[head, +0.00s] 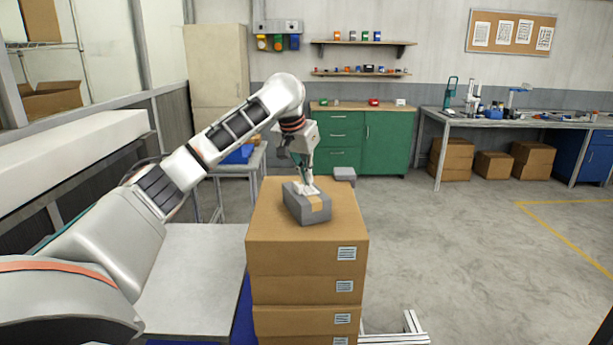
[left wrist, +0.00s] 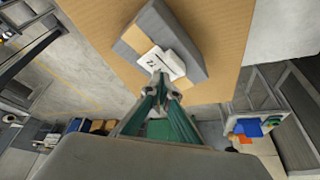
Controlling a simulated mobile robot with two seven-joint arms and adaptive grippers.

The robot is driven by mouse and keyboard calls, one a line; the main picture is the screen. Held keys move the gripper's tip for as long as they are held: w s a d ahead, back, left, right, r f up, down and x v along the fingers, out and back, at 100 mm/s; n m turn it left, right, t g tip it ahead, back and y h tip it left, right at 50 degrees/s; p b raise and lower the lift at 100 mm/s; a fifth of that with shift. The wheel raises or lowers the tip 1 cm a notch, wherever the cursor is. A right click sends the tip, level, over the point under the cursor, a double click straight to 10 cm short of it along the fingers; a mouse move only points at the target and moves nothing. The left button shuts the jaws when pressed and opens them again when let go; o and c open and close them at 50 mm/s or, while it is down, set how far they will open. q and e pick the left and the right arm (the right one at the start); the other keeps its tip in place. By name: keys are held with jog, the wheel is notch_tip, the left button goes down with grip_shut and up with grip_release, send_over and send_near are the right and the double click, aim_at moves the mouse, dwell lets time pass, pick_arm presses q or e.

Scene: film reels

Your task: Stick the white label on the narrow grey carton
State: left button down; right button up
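A grey carton (head: 293,210) with a tan band lies on top of a stack of brown boxes; it also shows in the left wrist view (left wrist: 193,48). The white label (head: 309,190) is at the carton's upper face, over or beside the band, and its dark print shows in the left wrist view (left wrist: 166,62). I cannot tell whether it lies flat against the carton. My left gripper (head: 311,182) points down over the carton. Its fingertips (left wrist: 161,82) come together at the label's near edge and look shut on it. My right gripper is out of view.
The brown box stack (head: 280,258) has bare top around the carton. A smaller-looking grey box (head: 344,174) shows behind the stack. A green cabinet (head: 385,142) and a workbench (head: 520,122) stand at the back. The floor to the right is clear.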

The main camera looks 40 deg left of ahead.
pick_arm(q)
jog(key=shift+f, duration=0.25)
jog(key=shift+f, duration=0.45)
dwell(0.9)
jog(key=shift+r, duration=3.05)
jog(key=shift+f, duration=0.1)
